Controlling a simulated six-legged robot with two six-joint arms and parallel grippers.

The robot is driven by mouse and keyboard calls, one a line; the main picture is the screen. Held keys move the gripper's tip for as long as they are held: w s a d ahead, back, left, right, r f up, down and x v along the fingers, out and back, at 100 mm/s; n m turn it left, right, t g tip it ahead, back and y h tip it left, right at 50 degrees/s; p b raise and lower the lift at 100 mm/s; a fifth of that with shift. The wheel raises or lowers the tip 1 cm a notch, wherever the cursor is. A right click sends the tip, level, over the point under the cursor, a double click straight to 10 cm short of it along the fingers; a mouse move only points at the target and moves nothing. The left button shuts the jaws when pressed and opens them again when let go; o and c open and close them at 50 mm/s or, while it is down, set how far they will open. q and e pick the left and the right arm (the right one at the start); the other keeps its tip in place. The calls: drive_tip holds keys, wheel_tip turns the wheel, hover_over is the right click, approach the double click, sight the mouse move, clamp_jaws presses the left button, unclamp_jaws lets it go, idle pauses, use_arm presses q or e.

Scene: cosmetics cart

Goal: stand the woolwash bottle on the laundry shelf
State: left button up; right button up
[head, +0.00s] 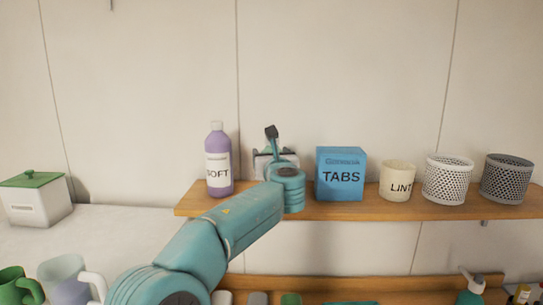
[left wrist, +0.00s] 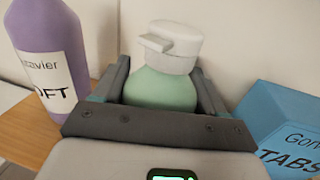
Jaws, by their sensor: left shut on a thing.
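A pale green bottle (left wrist: 160,90) with a white cap and spout is between the two dark fingers of my left gripper (left wrist: 162,82). I take it as the woolwash bottle; its label is not visible. In the head view my left gripper (head: 272,155) is over the wooden laundry shelf (head: 360,210), between the purple SOFT bottle (head: 218,160) and the blue TABS box (head: 341,174). My own wrist hides most of the green bottle there. I cannot tell whether its base touches the shelf. My right gripper is not in view.
A cream LINT cup (head: 397,180) and two perforated baskets, white (head: 447,180) and grey (head: 507,178), stand farther right on the shelf. A white box with a green lid (head: 37,198) and mugs are at left. The SOFT bottle and TABS box closely flank my gripper.

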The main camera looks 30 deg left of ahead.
use_arm(q)
drive_tip(key=shift+w+a+f, duration=0.1)
drive_tip(key=shift+w+f, duration=0.2)
drive_tip(key=shift+f, duration=0.05)
drive_tip(key=o, duration=1.5)
drive_tip(key=shift+d+r, duration=0.1)
drive_tip(key=shift+d, duration=0.1)
drive_tip(key=b+v, duration=0.2)
drive_tip(key=v, duration=0.1)
drive_tip(key=shift+s+d+f+b, duration=0.2)
drive_tip(key=shift+d+f+b, duration=0.05)
drive_tip(key=shift+f+b, duration=0.15)
drive_tip(key=b+v, duration=0.1)
drive_tip(key=v, duration=0.3)
drive_tip(key=b+v, duration=0.1)
drive_tip(key=v, duration=0.3)
drive_tip(key=r+b+v, duration=0.1)
drive_tip(key=b+v, duration=0.1)
drive_tip(key=v, duration=0.3)
drive_tip(key=shift+s+a, duration=0.15)
drive_tip(key=shift+s, duration=0.15)
